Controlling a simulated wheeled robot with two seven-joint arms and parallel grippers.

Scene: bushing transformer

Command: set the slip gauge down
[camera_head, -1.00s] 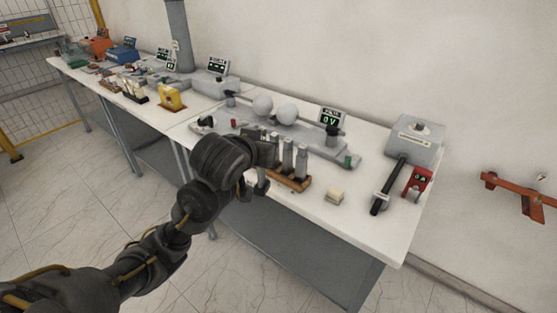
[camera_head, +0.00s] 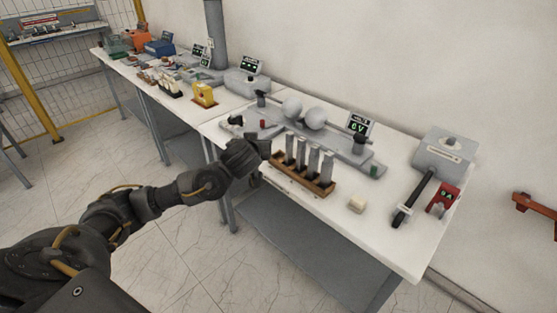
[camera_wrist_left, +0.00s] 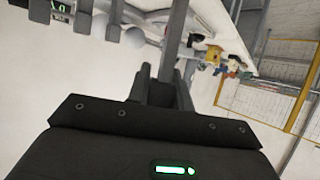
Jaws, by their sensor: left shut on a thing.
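A wooden rack (camera_head: 287,182) on the white bench holds several upright grey slip gauges (camera_head: 313,160). Some of these gauges also show at the top left of the left wrist view (camera_wrist_left: 82,18). My left gripper (camera_head: 262,147) is just left of the rack, near the bench's front edge. In the left wrist view, its jaws (camera_wrist_left: 163,88) are shut on a grey, bar-like slip gauge (camera_wrist_left: 174,45). In the head view the wrist and fingers mostly hide this held gauge. I cannot tell whether it touches the bench or rack. My right gripper is not in view.
Behind the rack is a grey device with two spheres (camera_head: 303,112) and a display (camera_head: 358,124).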

